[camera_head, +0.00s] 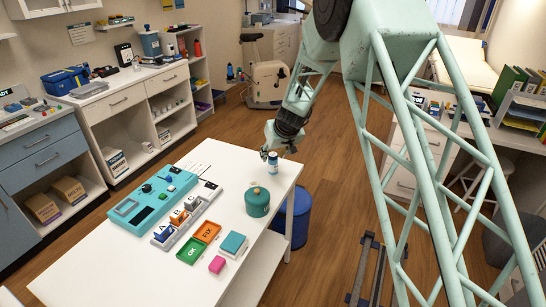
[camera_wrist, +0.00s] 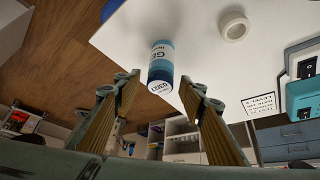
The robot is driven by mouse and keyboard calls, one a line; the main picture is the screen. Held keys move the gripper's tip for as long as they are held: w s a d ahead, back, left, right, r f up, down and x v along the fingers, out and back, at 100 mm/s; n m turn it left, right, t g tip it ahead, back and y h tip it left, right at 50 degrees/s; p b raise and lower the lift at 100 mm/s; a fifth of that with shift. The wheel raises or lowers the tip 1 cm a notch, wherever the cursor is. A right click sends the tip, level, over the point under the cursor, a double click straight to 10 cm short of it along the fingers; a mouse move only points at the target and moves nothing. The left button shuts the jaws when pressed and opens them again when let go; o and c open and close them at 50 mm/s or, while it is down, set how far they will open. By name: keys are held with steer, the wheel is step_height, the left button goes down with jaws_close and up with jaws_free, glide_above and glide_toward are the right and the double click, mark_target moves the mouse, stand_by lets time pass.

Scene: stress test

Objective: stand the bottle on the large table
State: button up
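The bottle (camera_head: 272,162) is small, with a blue and white label, and looks upright at the far edge of the white table (camera_head: 180,270) in the head view. I cannot tell whether its base touches the tabletop. In the wrist view the bottle (camera_wrist: 161,65) shows against the white tabletop (camera_wrist: 205,60), in line with the gap between my fingers. My gripper (camera_head: 268,152) is just beside and above it in the head view. In the wrist view my gripper (camera_wrist: 160,85) is open, with space on both sides of the bottle.
A blue bin (camera_head: 299,215) stands beside the table. The wrist view shows a white ring (camera_wrist: 235,28).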

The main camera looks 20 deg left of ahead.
steer(key=v, duration=1)
steer(key=shift+p, duration=0.35)
steer(key=shift+s+r, duration=0.1)
stand_by(0.4)
steer(key=shift+d+r, duration=0.1)
